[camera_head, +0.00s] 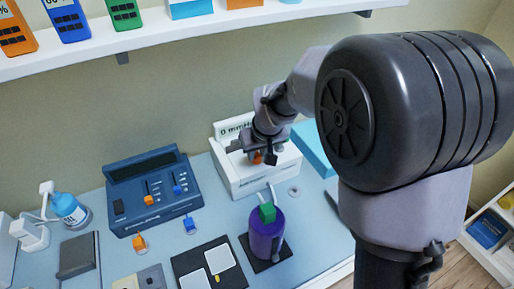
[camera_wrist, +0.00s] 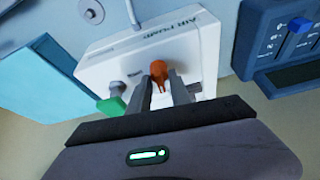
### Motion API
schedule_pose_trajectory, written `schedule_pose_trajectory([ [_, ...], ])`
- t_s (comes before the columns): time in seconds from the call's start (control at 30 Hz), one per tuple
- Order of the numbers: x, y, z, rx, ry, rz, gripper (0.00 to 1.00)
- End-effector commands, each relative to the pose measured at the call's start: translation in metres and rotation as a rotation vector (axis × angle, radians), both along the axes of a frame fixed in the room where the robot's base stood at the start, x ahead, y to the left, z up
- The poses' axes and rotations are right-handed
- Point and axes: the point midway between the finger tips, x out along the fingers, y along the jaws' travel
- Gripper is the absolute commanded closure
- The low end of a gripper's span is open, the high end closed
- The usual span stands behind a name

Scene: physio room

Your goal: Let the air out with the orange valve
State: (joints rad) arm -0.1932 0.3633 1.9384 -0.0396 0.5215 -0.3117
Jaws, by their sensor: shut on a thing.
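A white air pump (camera_head: 250,183) stands on the light blue tabletop. Its "AIR PUMP" label is readable on its body in the wrist view (camera_wrist: 191,48). A small orange valve (camera_wrist: 158,70) sticks out of the pump and also shows in the head view (camera_head: 257,157). My gripper (camera_wrist: 160,88) is shut on the orange valve, with one grey finger on each side of it. In the head view my gripper (camera_head: 256,152) reaches down over the pump and partly hides its top. A green knob (camera_wrist: 112,106) sits beside the valve.
A dark blue console (camera_head: 152,190) with sliders stands left of the pump. A purple cylinder (camera_head: 266,238) with a green top is in front of it. A shelf (camera_head: 160,38) with coloured handheld devices runs above. A light blue box (camera_head: 314,150) lies behind right.

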Motion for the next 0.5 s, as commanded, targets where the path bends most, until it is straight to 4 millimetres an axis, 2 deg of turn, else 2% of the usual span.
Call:
schedule_pose_trajectory([
  [0.5,0.0003,-0.0007,-0.0005,-0.001,0.001,0.114,1.0],
])
